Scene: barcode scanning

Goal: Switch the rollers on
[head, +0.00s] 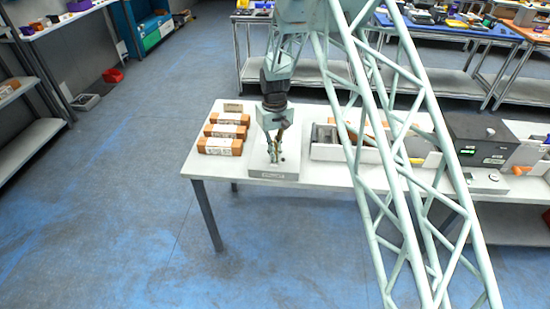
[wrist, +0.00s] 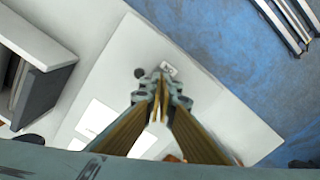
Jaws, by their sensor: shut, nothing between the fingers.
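No rollers can be made out for certain in either view. My gripper (head: 275,158) points down over a pale flat-topped unit (head: 287,170) at the table's left part, with a small label on its front face. In the wrist view the gripper (wrist: 160,76) is shut and empty, its fingertips together over the unit's pale top (wrist: 205,98). A small pale piece with a dark mark (wrist: 169,68) lies right by the fingertips. A round dark knob (wrist: 140,72) sits just left of them. Whether the fingertips touch anything cannot be told.
Brown boxes with white labels (head: 220,146) lie left of the unit. A bin with several items (head: 326,152) stands to the right. Farther right are a dark machine with a green display (head: 480,140) and a small grey box (head: 487,182). Blue floor is clear in front.

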